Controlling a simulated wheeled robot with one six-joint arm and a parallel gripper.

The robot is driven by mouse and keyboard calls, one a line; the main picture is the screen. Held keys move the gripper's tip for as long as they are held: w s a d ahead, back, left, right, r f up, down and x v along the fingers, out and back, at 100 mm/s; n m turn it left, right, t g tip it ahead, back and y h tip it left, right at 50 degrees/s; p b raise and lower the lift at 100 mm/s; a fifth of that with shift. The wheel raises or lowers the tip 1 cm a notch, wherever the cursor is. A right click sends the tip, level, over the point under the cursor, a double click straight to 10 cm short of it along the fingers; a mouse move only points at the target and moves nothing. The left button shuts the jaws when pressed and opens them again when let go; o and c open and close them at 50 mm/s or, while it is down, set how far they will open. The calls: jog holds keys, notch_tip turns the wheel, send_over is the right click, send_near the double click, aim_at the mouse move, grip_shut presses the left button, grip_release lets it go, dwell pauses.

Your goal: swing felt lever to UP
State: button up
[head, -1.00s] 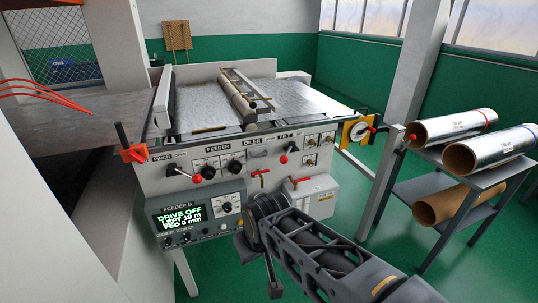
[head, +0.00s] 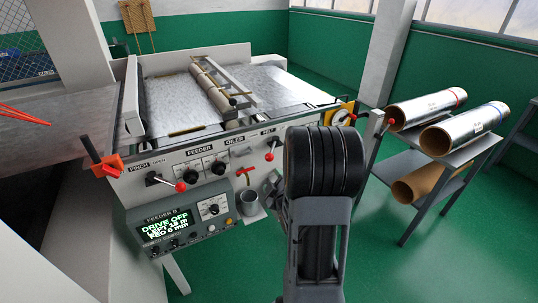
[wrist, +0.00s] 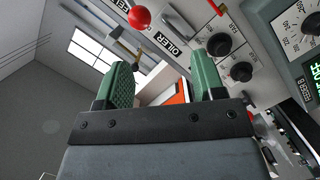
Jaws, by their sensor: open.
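The felt lever (head: 270,155) is a short lever with a red ball knob under the FELT label on the feeder's front panel. In the head view its knob hangs below its pivot, so it points down. A red ball knob (wrist: 139,17) near the OILER label shows at the top of the wrist view; it looks like the felt lever's. My gripper (wrist: 162,76) has two green pads wide apart with nothing held between them. The knob is beyond the pads, apart from them. In the head view my arm hides the gripper.
The pinch lever (head: 180,186) has another red knob at the panel's left. Black dials (head: 207,169) sit between the levers. A shelf with foil rolls (head: 465,131) stands at right.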

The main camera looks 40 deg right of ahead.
aim_at(270, 160)
jog(key=shift+n+t+h, duration=0.3)
jog(key=shift+t+h, duration=0.1)
jog(key=shift+t, duration=0.3)
jog(key=p+x, duration=0.1)
jog(key=x, duration=0.3)
jog(key=d+p+x, duration=0.1)
jog(key=x, duration=0.3)
jog(key=p+x, duration=0.1)
jog(key=x, duration=0.4)
jog(key=shift+s+d+r, duration=0.2)
jog(key=shift+s+d, duration=0.15)
jog(key=shift+d, duration=0.05)
grip_shut()
